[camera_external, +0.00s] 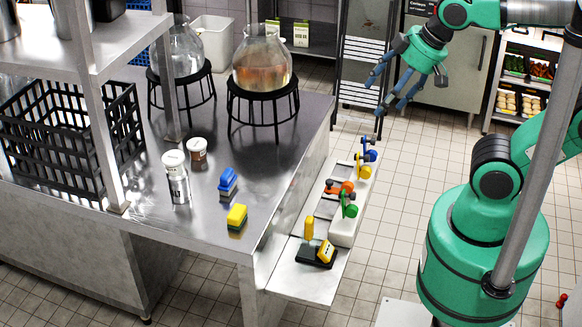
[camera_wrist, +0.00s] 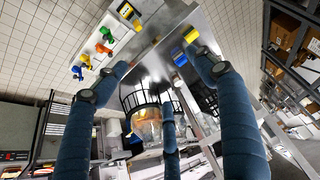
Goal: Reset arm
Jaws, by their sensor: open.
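My gripper (camera_external: 392,90) is in the upper right of the external view, held in the air beyond the right end of the steel table (camera_external: 292,150). Its blue fingers are spread apart with nothing between them. In the wrist view the fingers of my gripper (camera_wrist: 160,105) are open and wide apart, with the table and a glass flask (camera_wrist: 148,125) far beyond them. My green arm (camera_external: 480,240) stands at the right of the external view.
The table carries two round flasks (camera_external: 262,66) on black stands, a black crate (camera_external: 70,150), two jars (camera_external: 178,180), and a blue block (camera_external: 228,180) and yellow block (camera_external: 237,216). A low white shelf (camera_external: 345,228) holds several coloured items. Tiled floor is clear between shelf and arm.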

